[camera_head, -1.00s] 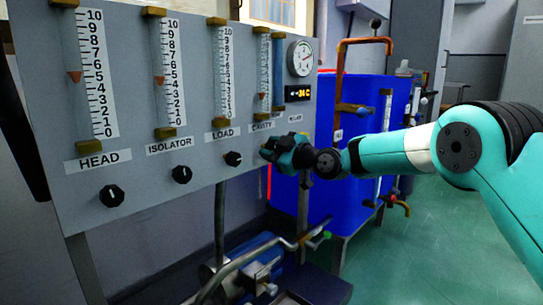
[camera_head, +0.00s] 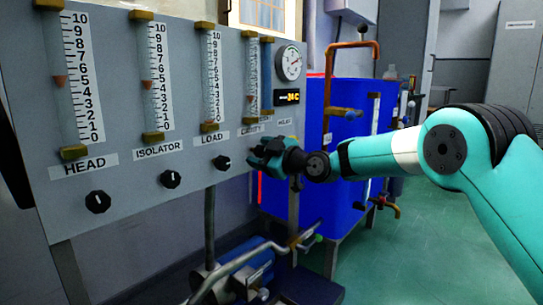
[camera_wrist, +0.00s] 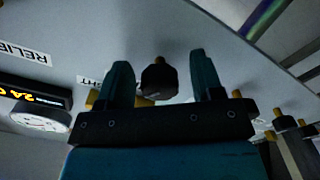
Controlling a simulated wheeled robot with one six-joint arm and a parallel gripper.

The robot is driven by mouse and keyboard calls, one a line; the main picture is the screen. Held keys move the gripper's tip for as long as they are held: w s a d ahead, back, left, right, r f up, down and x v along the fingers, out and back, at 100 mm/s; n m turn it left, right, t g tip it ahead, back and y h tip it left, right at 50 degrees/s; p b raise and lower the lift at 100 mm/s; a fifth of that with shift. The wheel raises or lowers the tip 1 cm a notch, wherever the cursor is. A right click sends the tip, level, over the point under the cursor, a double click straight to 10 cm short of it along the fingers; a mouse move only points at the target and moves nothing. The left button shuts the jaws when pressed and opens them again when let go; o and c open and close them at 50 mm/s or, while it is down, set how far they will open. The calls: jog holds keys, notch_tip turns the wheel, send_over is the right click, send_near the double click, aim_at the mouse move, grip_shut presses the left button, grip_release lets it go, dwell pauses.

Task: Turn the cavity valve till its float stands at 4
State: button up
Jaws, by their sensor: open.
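The cavity tube (camera_head: 252,75) stands on the grey panel, fourth from the left in the head view. Its small orange float (camera_head: 250,98) sits in the lower part of the scale; the digits are too small to read surely. The cavity label (camera_head: 250,130) is partly covered. My gripper (camera_head: 262,152) is just below that label and hides the valve knob there. In the wrist view my gripper (camera_wrist: 158,82) is open, with a dark knob (camera_wrist: 158,80) between its two fingers. Gaps show on both sides of the knob. How deep the fingers reach is unclear.
The head (camera_head: 97,201), isolator (camera_head: 171,179) and load (camera_head: 221,163) knobs are in a row to the left. A round gauge (camera_head: 289,63) and an orange display (camera_head: 288,97) sit at right. A blue tank (camera_head: 335,185) and pipes stand beyond my arm.

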jog(key=p+v, duration=0.2)
jog(key=v, duration=1.5)
jog(key=shift+p, duration=0.4)
jog(key=shift+s, duration=0.15)
jog(key=s+a+r+m+g+h+p, duration=0.1)
jog(key=s+r+g+p, duration=0.2)
jog(key=s, duration=0.4)
jog(key=s+a+r+m+g+h+p, duration=0.1)
jog(key=s+a+r+g+h+p, duration=0.15)
jog(key=s, duration=0.35)
jog(key=s+d+r+m+g+h+p, duration=0.1)
jog(key=s+d+m+g+h+p, duration=0.3)
jog(key=s, duration=0.7)
jog(key=s+d+m+g+h+p, duration=0.25)
jog(key=s+d+m, duration=0.3)
jog(key=s, duration=0.55)
notch_tip(320, 180, up, 38)
jog(key=t+p, duration=0.1)
jog(key=p, duration=3.5)
jog(key=shift+s+d+p, duration=0.2)
jog(key=shift+d+p, duration=0.1)
jog(key=shift+p, duration=0.05)
